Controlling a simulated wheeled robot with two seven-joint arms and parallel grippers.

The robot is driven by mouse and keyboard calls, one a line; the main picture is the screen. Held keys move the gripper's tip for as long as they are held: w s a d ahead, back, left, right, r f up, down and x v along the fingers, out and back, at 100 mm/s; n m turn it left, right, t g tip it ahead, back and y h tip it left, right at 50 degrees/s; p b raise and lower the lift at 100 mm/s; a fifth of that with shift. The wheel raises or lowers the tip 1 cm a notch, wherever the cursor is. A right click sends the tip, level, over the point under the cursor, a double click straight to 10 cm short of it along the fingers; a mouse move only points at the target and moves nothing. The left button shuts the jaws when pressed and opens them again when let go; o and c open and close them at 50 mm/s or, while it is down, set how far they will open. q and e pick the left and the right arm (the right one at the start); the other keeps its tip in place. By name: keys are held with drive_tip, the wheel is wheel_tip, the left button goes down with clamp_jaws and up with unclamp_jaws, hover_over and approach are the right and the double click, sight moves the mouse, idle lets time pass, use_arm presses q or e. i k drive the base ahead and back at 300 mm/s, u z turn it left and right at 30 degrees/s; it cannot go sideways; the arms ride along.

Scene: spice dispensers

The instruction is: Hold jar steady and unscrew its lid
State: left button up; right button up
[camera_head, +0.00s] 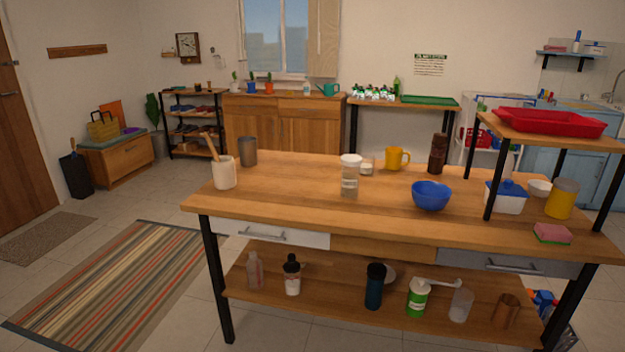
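A clear jar (349,184) with a white lid (350,160) stands upright near the middle of the wooden table (290,205). The lid sits on top of the jar, and a label shows on the jar's front. Whether the lid is tight cannot be told. A smaller clear jar (367,167) with a pale top stands just behind it to the right. Neither of my grippers is in view, and nothing touches the jar.
A blue bowl (431,196) and a yellow mug (396,158) stand right of the jar, with a brown grinder (437,154) behind. A utensil crock (223,172) and metal cup (248,151) stand left. A raised shelf with a red tray (550,122) covers the right end. Table left of the jar is clear.

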sight(350, 182)
drive_tip(key=u, duration=0.4)
drive_tip(key=i, duration=0.95)
drive_tip(key=z, duration=0.05)
